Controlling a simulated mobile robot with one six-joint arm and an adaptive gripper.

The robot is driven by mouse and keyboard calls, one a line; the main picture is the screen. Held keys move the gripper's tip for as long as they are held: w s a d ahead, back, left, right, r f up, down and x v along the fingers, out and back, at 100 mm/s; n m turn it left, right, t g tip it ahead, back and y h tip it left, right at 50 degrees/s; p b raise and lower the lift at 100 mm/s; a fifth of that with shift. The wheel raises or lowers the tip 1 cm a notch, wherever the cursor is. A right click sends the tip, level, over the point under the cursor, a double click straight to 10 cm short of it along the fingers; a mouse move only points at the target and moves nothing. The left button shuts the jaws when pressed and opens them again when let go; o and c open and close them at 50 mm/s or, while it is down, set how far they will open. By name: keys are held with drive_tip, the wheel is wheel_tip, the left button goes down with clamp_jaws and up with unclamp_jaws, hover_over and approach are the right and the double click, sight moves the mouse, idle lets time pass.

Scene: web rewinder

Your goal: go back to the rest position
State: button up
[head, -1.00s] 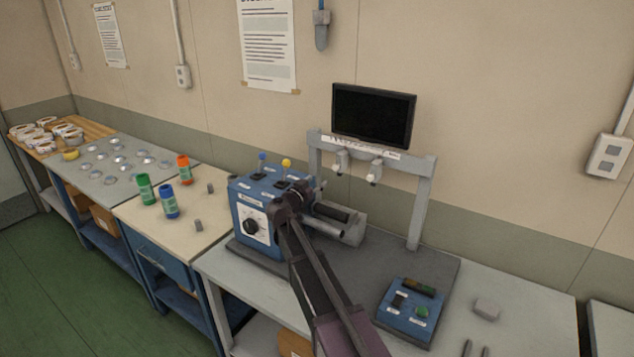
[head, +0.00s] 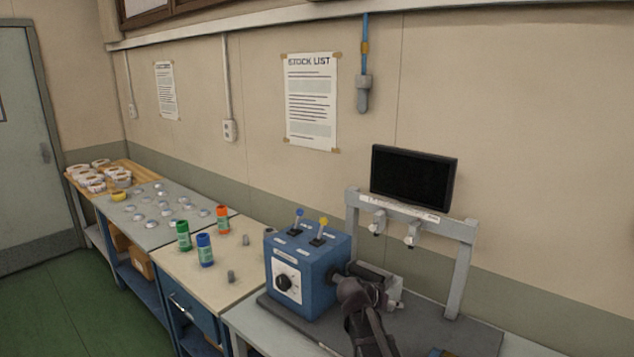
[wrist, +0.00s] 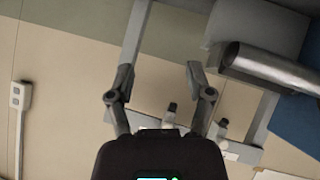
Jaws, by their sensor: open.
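My gripper (wrist: 160,82) is open in the wrist view, with its two dark fingers apart and nothing between them. A metal roller (wrist: 270,68) lies to the right of the fingers in that view, apart from them. In the head view my dark arm rises at the bottom, just right of the blue rewinder box (head: 300,275). It covers part of the machine's shaft area, and the fingertips cannot be made out there. The rewinder has a black knob and blue and yellow levers on top.
A grey frame (head: 463,268) stands right of the rewinder, with a dark monitor (head: 413,178) above it. Several white rolls (head: 90,180) lie far left. The wall is behind.

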drive_tip(key=s+a+f+n+g+y, duration=0.2)
drive_tip(key=s+f+n+g+y, duration=0.1)
drive_tip(key=s, duration=0.7)
drive_tip(key=s+a+f+n+g+y, duration=0.2)
drive_tip(key=s+f+n+y, duration=0.1)
drive_tip(key=s, duration=0.7)
drive_tip(key=f+y, duration=0.1)
drive_tip(key=y, duration=0.1)
drive_tip(key=shift+s+f+n+g+y, duration=0.2)
drive_tip(key=shift+s+n+g+y, duration=0.1)
drive_tip(key=shift+g+y, duration=0.1)
